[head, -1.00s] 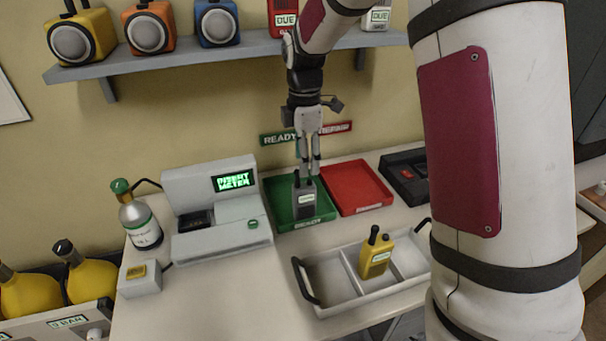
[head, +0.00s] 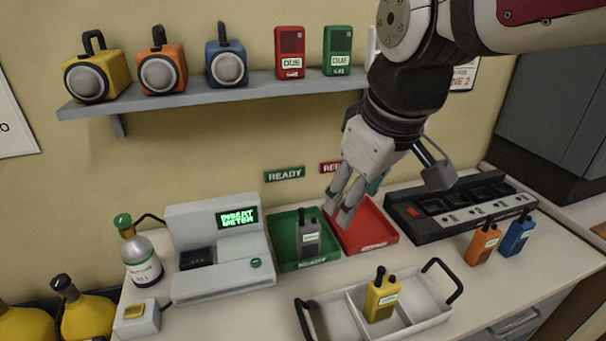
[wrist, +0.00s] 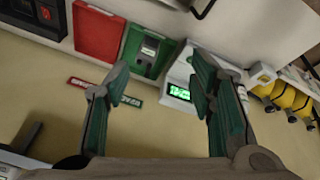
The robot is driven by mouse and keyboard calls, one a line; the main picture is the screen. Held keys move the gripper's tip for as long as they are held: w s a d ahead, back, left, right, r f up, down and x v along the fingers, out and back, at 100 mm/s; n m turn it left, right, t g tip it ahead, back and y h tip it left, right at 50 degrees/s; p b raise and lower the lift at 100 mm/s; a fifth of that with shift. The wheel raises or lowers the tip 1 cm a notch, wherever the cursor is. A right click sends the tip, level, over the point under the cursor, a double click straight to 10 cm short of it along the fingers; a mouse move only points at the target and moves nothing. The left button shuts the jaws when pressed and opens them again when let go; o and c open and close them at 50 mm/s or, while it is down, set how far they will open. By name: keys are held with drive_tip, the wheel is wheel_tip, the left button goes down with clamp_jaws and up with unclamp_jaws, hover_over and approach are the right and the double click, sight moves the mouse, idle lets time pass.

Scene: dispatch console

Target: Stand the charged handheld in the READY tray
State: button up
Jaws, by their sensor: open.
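A grey handheld (head: 308,238) stands upright in the green READY tray (head: 289,262), below the READY sign (head: 285,174). It also shows in the wrist view (wrist: 149,50), inside the green tray. My gripper (head: 346,208) is open and empty. It hangs above the red tray (head: 371,244), to the right of the handheld and apart from it. In the wrist view the two fingers (wrist: 160,100) are spread with nothing between them. Other handhelds are yellow (head: 381,300), orange (head: 482,244) and blue (head: 517,236).
A meter station (head: 220,258) reading INSERT METER stands left of the green tray. A dark charger rack (head: 410,222) lies at the right. A divided carrier (head: 335,318) holds the yellow handheld at the front. A shelf (head: 190,101) bears lamps and boxes above.

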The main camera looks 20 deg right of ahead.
drive_tip(key=s+f+m+t, duration=0.1)
drive_tip(key=s+m, duration=0.3)
drive_tip(key=s, duration=0.3)
drive_tip(key=shift+m, duration=0.4)
idle(0.6)
